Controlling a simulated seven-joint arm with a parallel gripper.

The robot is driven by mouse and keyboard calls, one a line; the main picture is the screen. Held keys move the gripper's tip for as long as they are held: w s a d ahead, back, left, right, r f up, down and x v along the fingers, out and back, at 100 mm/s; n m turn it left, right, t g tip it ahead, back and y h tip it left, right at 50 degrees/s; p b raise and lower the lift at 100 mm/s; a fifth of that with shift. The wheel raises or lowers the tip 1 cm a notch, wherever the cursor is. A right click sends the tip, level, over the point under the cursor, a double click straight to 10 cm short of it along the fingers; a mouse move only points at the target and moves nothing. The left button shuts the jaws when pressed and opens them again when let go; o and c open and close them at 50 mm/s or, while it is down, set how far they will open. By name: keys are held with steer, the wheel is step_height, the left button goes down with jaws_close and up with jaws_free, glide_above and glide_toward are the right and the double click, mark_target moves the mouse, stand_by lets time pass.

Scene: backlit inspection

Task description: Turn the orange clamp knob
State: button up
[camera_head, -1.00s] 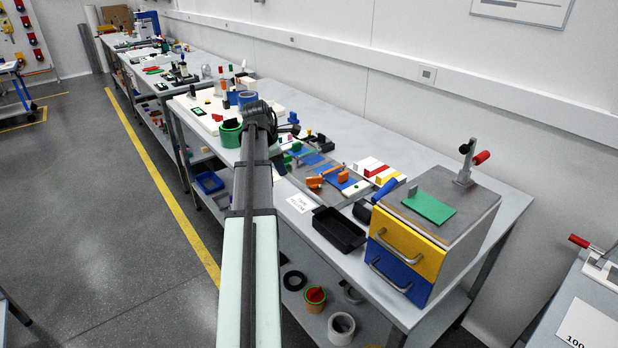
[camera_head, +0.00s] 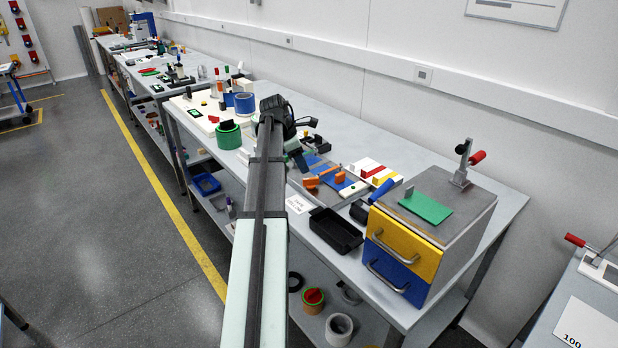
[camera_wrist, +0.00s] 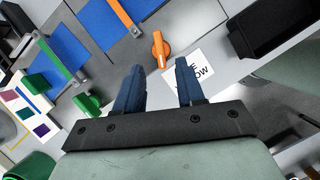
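The orange clamp knob (camera_wrist: 160,48) sits on a grey plate in the wrist view, beside an orange bar (camera_wrist: 124,17) that crosses a blue sheet (camera_wrist: 112,30). In the head view the knob (camera_head: 311,183) is at the plate's near edge. My gripper (camera_wrist: 160,68) is open and empty. Its two dark blue fingers point toward the knob, which appears just beyond and between the fingertips, apart from them. In the head view my arm hides part of the plate's left side.
A green knob (camera_wrist: 87,102) and green bar (camera_wrist: 60,60) stand left of the orange one. A white printed label (camera_wrist: 188,72) lies by the right finger. A black tray (camera_head: 335,231) and a drawer cabinet (camera_head: 403,250) stand to the right; a green tape roll (camera_head: 228,135) is left.

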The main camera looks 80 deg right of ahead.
mark_target(311, 182)
steer(key=x, duration=0.6)
steer(key=shift+s+f, duration=0.1)
steer(key=shift+f, duration=0.2)
steer(key=shift+c, duration=0.2)
jaws_close()
